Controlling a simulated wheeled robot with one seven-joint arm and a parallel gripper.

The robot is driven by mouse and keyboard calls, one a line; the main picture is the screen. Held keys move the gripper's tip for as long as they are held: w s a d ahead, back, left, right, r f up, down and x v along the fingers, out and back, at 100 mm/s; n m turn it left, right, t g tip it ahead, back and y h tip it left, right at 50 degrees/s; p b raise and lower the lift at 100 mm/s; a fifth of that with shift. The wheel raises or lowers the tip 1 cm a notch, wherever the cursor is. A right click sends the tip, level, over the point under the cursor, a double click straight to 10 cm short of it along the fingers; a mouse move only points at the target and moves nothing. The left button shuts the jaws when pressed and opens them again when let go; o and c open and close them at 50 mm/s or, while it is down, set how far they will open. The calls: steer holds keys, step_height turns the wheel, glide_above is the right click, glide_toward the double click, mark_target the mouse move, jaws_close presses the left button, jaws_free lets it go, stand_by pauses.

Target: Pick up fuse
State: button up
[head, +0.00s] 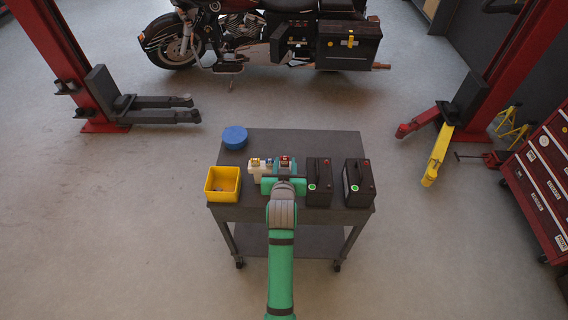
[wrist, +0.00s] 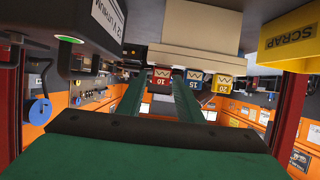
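A cream fuse block (head: 262,170) sits on the dark cart between the yellow bin and the batteries; it also shows at the top of the wrist view (wrist: 190,35). It holds a red fuse marked 10 (wrist: 161,78), a blue fuse marked 15 (wrist: 196,82) and a yellow fuse marked 20 (wrist: 219,82). My gripper (wrist: 163,90) is open, with its two green fingers on either side of the red fuse. I cannot tell whether they touch it. In the head view my gripper (head: 285,168) hides part of the block.
A yellow scrap bin (head: 223,196) stands left of the block, with a blue round object (head: 235,137) behind it. Two black batteries (head: 319,184) (head: 359,184) stand close on the right. The back right of the cart top (head: 325,142) is clear.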

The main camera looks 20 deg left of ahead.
steer(key=shift+x, duration=1.05)
steer(key=shift+s+a, duration=0.1)
steer(key=shift+a, duration=0.1)
steer(key=c, duration=0.8)
steer(key=shift+w, duration=0.2)
